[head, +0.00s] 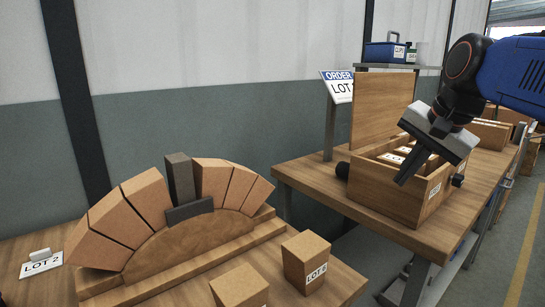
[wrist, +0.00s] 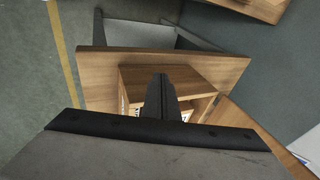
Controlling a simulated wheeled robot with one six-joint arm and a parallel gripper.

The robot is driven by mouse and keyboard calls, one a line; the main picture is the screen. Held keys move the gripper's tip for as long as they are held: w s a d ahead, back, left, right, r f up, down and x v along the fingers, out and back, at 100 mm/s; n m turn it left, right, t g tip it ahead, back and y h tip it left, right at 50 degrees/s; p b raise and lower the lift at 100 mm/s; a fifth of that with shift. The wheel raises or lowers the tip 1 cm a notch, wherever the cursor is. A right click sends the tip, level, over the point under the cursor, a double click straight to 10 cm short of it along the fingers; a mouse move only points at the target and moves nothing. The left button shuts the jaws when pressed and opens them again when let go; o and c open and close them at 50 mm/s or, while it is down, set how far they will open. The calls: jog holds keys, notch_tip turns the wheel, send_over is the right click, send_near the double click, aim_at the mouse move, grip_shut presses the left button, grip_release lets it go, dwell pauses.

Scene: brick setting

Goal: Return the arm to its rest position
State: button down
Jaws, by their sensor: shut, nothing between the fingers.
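My gripper (head: 409,169) hangs from the blue arm at the right of the head view, tilted down over an open wooden box (head: 392,199). Its dark fingers are together with nothing between them. In the wrist view the shut fingers (wrist: 160,88) point at the same wooden box (wrist: 184,76), which they partly hide. In the head view the fingers overlap the box opening; I cannot tell the exact gap between them.
A raised wooden lid (head: 382,106) stands behind the box on a wooden table (head: 308,177). An order sign (head: 338,87) is beside it. At left, a brick arch (head: 190,238) with dark pieces stands on a bench, with loose blocks (head: 305,262) in front. A blue case (head: 386,53) sits on a shelf behind.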

jog(key=s+f+n, duration=0.5)
jog(key=s+f, duration=0.3)
jog(key=f, duration=0.4)
jog(key=s+f+n+h, duration=0.1)
jog(key=s+f+n, duration=0.4)
jog(key=s+f, duration=0.3)
notch_tip(320, 180, down, 4)
jog(key=shift+f, duration=0.1)
jog(key=shift+s+d, duration=0.1)
